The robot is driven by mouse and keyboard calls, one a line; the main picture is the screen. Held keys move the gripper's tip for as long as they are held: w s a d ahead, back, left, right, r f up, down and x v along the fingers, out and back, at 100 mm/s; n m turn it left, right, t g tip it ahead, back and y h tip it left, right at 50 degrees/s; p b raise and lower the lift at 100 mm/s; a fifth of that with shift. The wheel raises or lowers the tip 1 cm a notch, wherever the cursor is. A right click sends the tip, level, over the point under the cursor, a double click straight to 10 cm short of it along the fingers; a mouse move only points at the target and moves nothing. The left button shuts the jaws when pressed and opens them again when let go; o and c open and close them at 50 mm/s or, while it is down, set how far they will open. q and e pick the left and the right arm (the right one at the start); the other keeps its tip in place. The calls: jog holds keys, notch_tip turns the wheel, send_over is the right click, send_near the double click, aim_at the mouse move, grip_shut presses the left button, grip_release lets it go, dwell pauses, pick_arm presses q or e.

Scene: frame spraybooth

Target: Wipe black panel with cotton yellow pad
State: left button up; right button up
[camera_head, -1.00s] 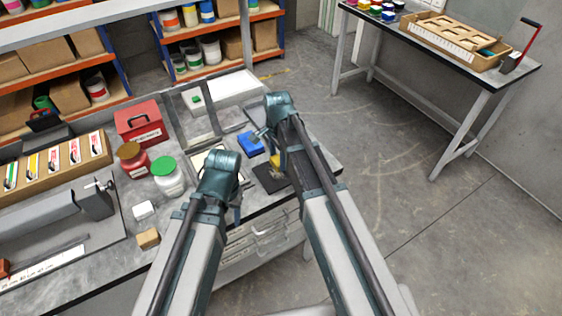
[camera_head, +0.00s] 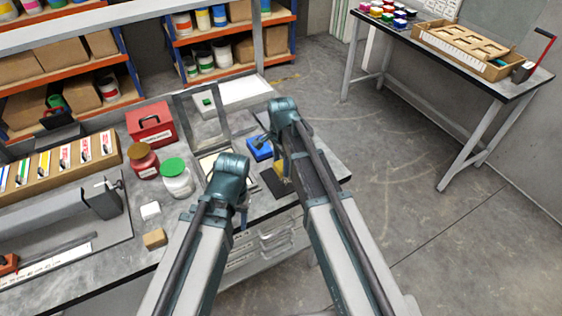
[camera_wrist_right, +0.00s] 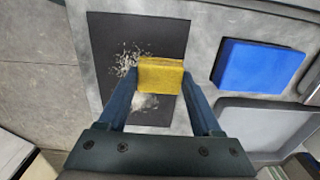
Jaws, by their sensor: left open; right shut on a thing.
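The black panel (camera_wrist_right: 115,32) lies flat on the grey bench in the right wrist view, with pale dusty residue beside and below the pad. It also shows in the head view (camera_head: 272,183), partly hidden by my right arm. My right gripper (camera_wrist_right: 160,85) is shut on the yellow pad (camera_wrist_right: 161,74), which is over the panel; I cannot tell whether it touches the surface. In the head view a sliver of the pad (camera_head: 281,171) shows beside the right arm. My left gripper (camera_head: 243,192) is open over the bench's front part, mostly hidden behind its wrist.
A blue block (camera_wrist_right: 258,66) lies right of the panel in the right wrist view. On the bench are a green-lidded jar (camera_head: 177,180), a red-brown jar (camera_head: 143,162), a red box (camera_head: 151,124) and a small cardboard block (camera_head: 154,239). Open floor (camera_head: 400,200) lies to the right.

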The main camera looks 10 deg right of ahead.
aim_at(291, 186)
jog(key=shift+s+d+r, duration=0.1)
jog(key=shift+s+d, duration=0.2)
jog(key=shift+s, duration=0.45)
jog(key=shift+s+d, duration=0.25)
jog(key=shift+s, duration=0.45)
jog(key=shift+s+d, duration=0.35)
jog(key=shift+s, duration=0.55)
jog(key=shift+s+d, duration=0.3)
jog(key=shift+s, duration=0.55)
notch_tip(291, 186, up, 6)
jog(key=p, duration=0.6)
